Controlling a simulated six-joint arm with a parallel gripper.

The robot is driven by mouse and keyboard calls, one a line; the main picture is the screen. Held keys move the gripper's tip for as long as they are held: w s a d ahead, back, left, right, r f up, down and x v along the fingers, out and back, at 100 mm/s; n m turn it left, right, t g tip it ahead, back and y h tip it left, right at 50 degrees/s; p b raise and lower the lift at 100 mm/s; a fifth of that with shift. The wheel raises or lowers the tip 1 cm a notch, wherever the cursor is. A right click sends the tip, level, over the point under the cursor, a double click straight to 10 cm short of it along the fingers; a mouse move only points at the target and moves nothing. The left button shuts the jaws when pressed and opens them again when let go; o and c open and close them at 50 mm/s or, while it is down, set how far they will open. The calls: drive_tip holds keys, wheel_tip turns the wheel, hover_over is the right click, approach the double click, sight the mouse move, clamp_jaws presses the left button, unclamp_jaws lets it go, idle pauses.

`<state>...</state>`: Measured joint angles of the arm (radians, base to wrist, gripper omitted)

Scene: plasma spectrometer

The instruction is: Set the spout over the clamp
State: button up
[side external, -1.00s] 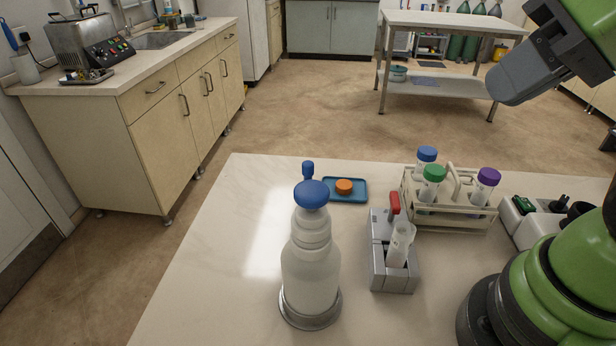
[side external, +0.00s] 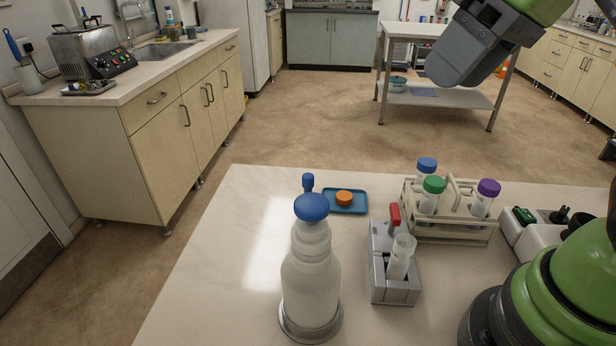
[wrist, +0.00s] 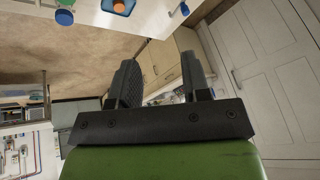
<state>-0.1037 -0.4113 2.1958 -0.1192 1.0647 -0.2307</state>
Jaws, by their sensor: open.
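A white bottle (side external: 311,280) stands upright in a round grey base on the table. Its blue top has a spout (side external: 308,182) pointing away from the camera, to the left of the clamp and not above it. The grey clamp (side external: 393,283) with a red handle (side external: 395,216) stands right of the bottle. A clear, uncapped tube (side external: 401,257) sits tilted in it. My gripper, in the wrist view (wrist: 162,78), is open with nothing between its fingers. In the side view my arm's end is high at upper right, well away from the bottle and clamp.
An orange cap (side external: 344,198) lies on a blue tray (side external: 362,209) behind the bottle. A rack (side external: 456,233) with blue-, green- and purple-capped tubes stands behind the clamp. White equipment (side external: 535,234) is at right. The table's left front area is clear.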

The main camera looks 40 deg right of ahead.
drive_tip(key=w+a+f+n+g, duration=0.25)
drive_tip(key=w+a+n, duration=0.2)
drive_tip(key=w, duration=0.35)
drive_tip(key=n+g+h, duration=0.2)
drive_tip(key=n+g, duration=0.1)
drive_tip(key=n, duration=0.2)
hover_over(308, 175)
drive_tip(key=shift+t, duration=0.25)
wheel_tip(308, 175, down, 5)
drive_tip(key=shift+r, duration=0.1)
wheel_tip(308, 175, down, 9)
drive_tip(key=shift+f, duration=0.15)
clamp_jaws()
